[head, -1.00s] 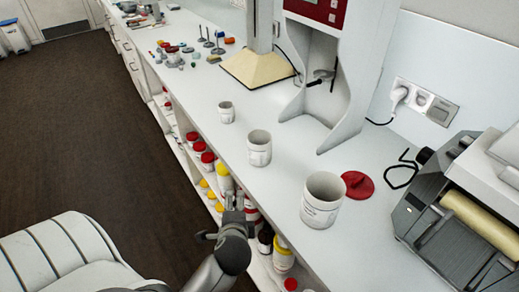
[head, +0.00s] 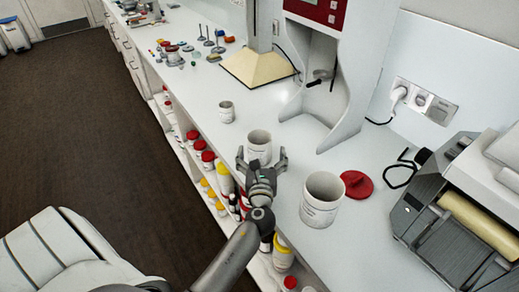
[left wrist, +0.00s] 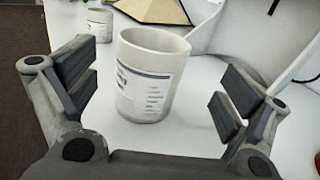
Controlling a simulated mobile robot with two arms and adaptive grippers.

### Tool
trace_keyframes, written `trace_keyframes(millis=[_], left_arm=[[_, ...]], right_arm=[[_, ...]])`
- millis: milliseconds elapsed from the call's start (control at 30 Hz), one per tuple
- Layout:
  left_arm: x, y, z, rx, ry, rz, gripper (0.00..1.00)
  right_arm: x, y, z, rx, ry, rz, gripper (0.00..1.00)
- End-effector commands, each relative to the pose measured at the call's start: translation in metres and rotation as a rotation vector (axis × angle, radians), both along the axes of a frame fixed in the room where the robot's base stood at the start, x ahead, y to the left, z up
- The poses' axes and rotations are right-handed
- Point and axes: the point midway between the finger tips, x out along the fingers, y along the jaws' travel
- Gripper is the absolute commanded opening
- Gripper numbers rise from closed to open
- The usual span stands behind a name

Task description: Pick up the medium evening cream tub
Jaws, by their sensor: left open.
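Three white labelled tubs stand upright in a row on the white counter. The medium tub (head: 258,145) is the middle one, and it fills the centre of the left wrist view (left wrist: 148,85) with its label facing me. The small tub (head: 227,112) stands farther back and the large tub (head: 321,200) stands nearer, to the right. My left gripper (head: 262,160) is open at the near side of the medium tub. In the left wrist view its fingers (left wrist: 158,95) are spread to either side of the tub, not closed on it. My right gripper is not in view.
A white machine with a red panel (head: 325,75) stands at the back, and a grey roller machine (head: 455,215) at the right. Shelves with red- and yellow-lidded containers (head: 207,165) are below the counter edge.

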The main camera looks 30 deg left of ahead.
Motion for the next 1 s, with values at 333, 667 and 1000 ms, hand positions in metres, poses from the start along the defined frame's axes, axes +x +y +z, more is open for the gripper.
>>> trace_keyframes(millis=[333,667,1000], left_arm=[[0.023,0.022,0.000,0.000,-0.001,0.002,0.96],[0.046,0.039,-0.004,-0.003,-0.001,0.001,0.96],[0.046,0.039,-0.004,-0.004,-0.001,0.001,0.80]], right_arm=[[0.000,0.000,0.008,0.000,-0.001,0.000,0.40],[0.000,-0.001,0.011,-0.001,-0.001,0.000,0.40],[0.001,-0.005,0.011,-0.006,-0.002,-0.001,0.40]])
